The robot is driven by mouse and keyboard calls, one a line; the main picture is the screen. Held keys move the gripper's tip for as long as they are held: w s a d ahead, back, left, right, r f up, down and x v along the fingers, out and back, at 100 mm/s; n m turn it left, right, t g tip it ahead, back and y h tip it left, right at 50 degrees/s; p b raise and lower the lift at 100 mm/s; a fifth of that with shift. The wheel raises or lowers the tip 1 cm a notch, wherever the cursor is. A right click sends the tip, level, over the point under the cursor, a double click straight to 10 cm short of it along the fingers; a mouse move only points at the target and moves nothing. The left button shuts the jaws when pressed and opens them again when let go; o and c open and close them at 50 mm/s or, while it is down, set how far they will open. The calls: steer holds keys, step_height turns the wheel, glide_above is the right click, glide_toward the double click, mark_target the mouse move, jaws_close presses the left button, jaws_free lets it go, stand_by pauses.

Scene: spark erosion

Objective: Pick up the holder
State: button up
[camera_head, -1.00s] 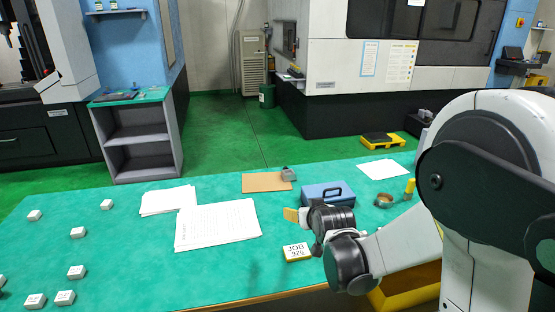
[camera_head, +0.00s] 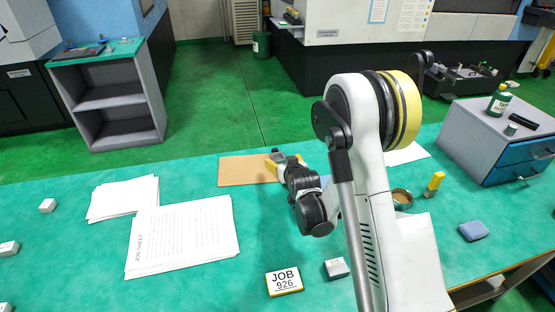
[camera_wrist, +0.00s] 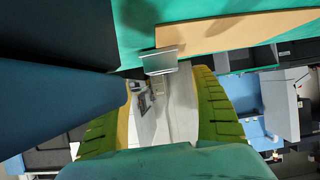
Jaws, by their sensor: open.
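The holder looks to be the small grey block (camera_head: 278,152) on the brown board (camera_head: 240,170), partly hidden by my gripper (camera_head: 284,160) in the head view. In the wrist view the grey metal holder (camera_wrist: 160,60) is at the edge of the brown board (camera_wrist: 230,32), just beyond and between my finger tips. My gripper (camera_wrist: 167,82) is open, with its yellow-green fingers on either side. I cannot tell whether a finger touches the holder.
A blue box (camera_wrist: 60,100) is close on the left in the wrist view. White papers (camera_head: 185,235) lie left on the green table.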

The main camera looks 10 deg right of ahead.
mark_target(277, 156)
steer(key=b+x, duration=0.1)
steer(key=x, duration=0.1)
steer(key=b+x, duration=0.1)
steer(key=x, duration=0.2)
steer(key=b+x, duration=0.1)
steer(key=x, duration=0.1)
steer(key=shift+w+a, duration=0.2)
steer(key=shift+a, duration=0.05)
steer(key=shift+r, duration=0.1)
steer(key=c, duration=1.5)
